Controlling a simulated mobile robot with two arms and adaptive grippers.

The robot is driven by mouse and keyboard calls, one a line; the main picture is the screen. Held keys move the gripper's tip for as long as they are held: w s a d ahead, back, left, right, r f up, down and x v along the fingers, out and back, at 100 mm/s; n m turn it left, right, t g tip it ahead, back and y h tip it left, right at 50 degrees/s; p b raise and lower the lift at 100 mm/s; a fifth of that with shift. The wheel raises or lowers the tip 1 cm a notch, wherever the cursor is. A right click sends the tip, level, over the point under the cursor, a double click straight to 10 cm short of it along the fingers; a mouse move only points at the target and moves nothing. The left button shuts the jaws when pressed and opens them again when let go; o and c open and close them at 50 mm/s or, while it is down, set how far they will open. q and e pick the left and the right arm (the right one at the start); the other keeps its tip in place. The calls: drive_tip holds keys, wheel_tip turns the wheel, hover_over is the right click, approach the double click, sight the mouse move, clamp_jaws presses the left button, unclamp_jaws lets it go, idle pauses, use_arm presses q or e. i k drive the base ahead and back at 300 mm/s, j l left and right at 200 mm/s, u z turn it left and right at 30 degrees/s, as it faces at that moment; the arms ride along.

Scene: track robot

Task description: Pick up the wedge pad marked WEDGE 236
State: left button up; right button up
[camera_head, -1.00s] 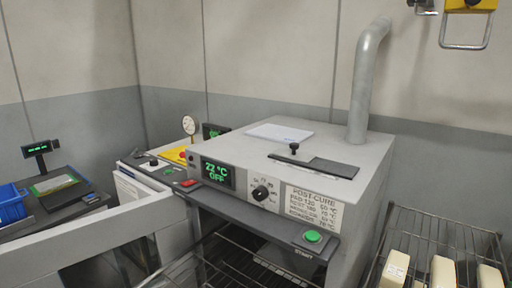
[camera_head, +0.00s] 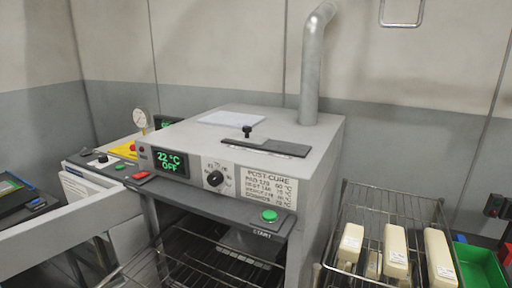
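Cream-coloured blocks stand on a wire rack (camera_head: 345,205) at the lower right. The left one (camera_head: 350,243), the middle one (camera_head: 396,252) and the right one (camera_head: 439,258) show clearly, and part of a lower one shows between the left and middle ones. Small dark markings on their tops are too small to read, so I cannot tell which is WEDGE 236, or whether any is. Neither of my grippers is in view.
A grey post-cure oven (camera_head: 230,180) reads 22 °C and OFF; its front is open onto wire shelves (camera_head: 190,255). A green bin (camera_head: 480,265) stands right of the rack. A grey panel (camera_head: 50,240) crosses the lower left.

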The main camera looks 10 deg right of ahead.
sight(442, 274)
drive_tip(key=z, duration=1.65)
